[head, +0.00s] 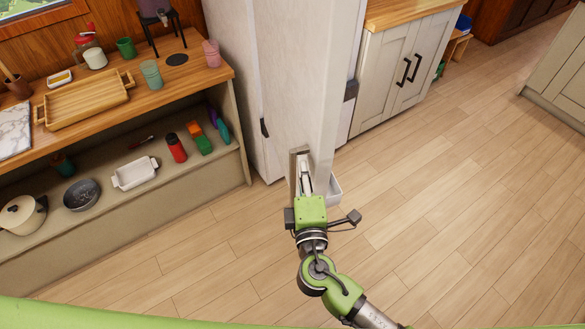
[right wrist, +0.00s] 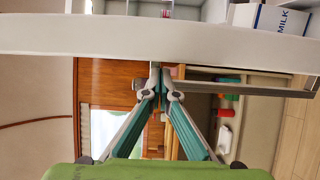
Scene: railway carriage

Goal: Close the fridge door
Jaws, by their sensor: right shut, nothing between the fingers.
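The white fridge door (head: 295,75) stands open in the head view, jutting toward me from the fridge body (head: 229,50). A door bin (head: 335,188) shows on its inner, right side. My right gripper (head: 304,163) is low at the door's near edge, with its fingers shut and empty. In the right wrist view the shut fingertips (right wrist: 161,68) are close to the pale door edge (right wrist: 120,37), beside a long metal handle bar (right wrist: 245,88). I cannot tell whether they touch. My left gripper is not in view.
A milk carton (right wrist: 268,18) shows beyond the door edge. Left of the fridge, a wooden counter (head: 200,82) carries a tray and cups, with a lower shelf (head: 105,205) of dishes. A cabinet (head: 385,75) stands right of it. The wooden floor (head: 450,190) at right is clear.

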